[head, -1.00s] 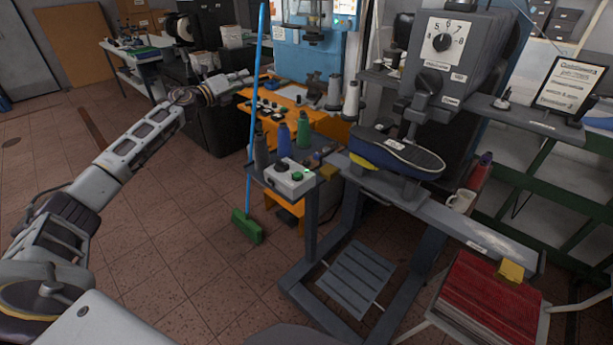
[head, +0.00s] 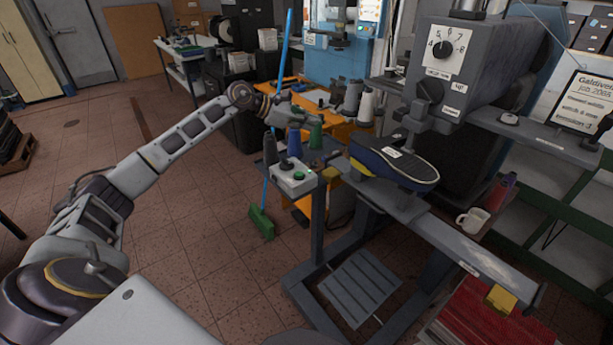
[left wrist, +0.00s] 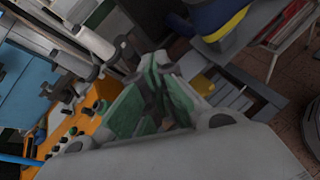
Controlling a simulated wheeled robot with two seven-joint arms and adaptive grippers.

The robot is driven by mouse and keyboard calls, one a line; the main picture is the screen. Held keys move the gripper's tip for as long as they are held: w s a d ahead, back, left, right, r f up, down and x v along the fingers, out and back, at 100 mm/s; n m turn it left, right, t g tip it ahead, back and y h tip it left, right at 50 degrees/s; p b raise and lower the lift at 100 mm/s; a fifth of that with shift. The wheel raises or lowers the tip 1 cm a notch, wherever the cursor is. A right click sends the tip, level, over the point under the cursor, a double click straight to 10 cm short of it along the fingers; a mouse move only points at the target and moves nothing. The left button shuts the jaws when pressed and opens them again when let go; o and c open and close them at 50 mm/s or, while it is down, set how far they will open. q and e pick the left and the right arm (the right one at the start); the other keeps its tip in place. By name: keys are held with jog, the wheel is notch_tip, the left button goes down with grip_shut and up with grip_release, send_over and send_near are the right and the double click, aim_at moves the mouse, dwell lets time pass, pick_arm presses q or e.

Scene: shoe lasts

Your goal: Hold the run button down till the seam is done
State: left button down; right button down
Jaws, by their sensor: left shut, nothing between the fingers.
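A pale control box (head: 292,178) stands on the small grey side shelf in the head view, with a green button (head: 299,174) and a dark knob on top. My left gripper (head: 314,119) is shut and empty, above and beyond the box, near the green and blue thread cones. It is apart from the button. Its closed fingers (left wrist: 160,78) fill the middle of the left wrist view, where I cannot make out the box. A dark blue shoe (head: 395,160) with a yellow edge sits under the head of the grey stitching machine (head: 480,65). My right gripper is not in view.
Thread cones, one green (head: 316,132), stand close behind the box. A blue-handled broom (head: 262,222) leans by the shelf. An orange bench (head: 300,90) stands behind. A white mug (head: 472,221) is at the right.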

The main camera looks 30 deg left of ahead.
pick_arm(q)
jog(key=s+f+m+g+y, duration=0.1)
jog(key=s+f+m+g, duration=0.2)
jog(key=s+f+m, duration=0.1)
jog(key=a+f+m, duration=0.1)
jog(key=m, duration=0.1)
jog(key=shift+m, duration=0.4)
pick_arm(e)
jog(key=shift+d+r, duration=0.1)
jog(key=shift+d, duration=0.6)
pick_arm(q)
jog(key=shift+f, duration=0.1)
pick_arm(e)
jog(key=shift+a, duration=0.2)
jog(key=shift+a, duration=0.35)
pick_arm(q)
jog(key=shift+f, duration=0.15)
